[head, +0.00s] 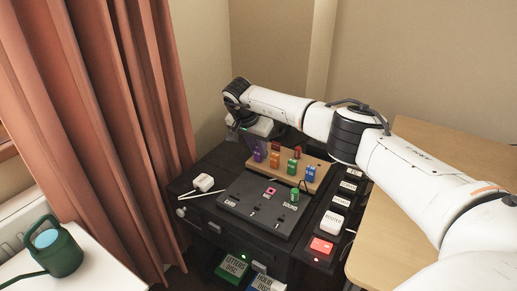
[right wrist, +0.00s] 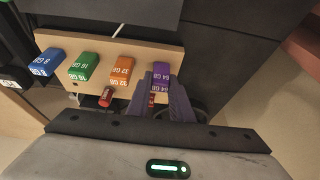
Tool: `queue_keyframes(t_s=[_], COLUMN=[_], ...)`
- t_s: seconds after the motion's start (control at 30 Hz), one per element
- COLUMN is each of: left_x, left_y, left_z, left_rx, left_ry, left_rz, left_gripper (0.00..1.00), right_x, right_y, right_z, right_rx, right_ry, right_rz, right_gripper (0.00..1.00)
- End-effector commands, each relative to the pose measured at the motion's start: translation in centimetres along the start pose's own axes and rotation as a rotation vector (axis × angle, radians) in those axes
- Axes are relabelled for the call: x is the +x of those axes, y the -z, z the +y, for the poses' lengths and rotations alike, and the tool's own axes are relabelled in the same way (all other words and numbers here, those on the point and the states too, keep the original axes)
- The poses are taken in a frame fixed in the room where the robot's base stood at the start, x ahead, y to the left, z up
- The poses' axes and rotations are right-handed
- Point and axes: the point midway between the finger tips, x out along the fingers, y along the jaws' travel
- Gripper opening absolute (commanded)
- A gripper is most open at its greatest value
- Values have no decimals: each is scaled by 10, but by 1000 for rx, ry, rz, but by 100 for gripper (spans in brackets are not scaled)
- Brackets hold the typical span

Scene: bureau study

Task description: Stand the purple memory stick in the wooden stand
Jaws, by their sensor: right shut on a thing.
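The purple memory stick (head: 257,155), marked 64 GB, stands at the left end of the row on the wooden stand (head: 313,187). In the right wrist view the purple stick (right wrist: 161,71) is between the fingers of my right gripper (right wrist: 162,88), which is shut on it. It lines up with the other sticks; its lower end is hidden, so I cannot tell how deep it sits. Beside it stand an orange stick (right wrist: 123,70), a green stick (right wrist: 84,66) and a blue stick (right wrist: 47,62). My left gripper is out of view.
A black panel (head: 240,200) with a pink piece (head: 270,191) and a green piece (head: 294,195) lies before the stand. A white adapter (head: 203,183) is at left, labelled white blocks (head: 333,222) at right. A watering can (head: 57,250) stands on the white table.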

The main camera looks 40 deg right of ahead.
Motion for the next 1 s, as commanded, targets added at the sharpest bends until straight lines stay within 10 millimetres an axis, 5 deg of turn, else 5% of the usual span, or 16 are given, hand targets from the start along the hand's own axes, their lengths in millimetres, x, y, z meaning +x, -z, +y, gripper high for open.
queue_keyframes(t_s=[0.2,0.23,0.37,0.7,1.0], left_x=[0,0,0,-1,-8], left_y=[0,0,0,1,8], left_z=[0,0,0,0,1], left_rx=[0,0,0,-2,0], left_ry=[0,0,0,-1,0], left_rz=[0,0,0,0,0], left_gripper=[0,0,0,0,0], right_x=[0,0,0,-2,-56], right_y=[0,0,0,0,2], right_z=[0,0,0,0,-1], right_rx=[0,0,0,0,-2], right_ry=[0,0,0,1,4], right_rz=[0,0,0,0,3], right_gripper=[0,21,41,41,41])
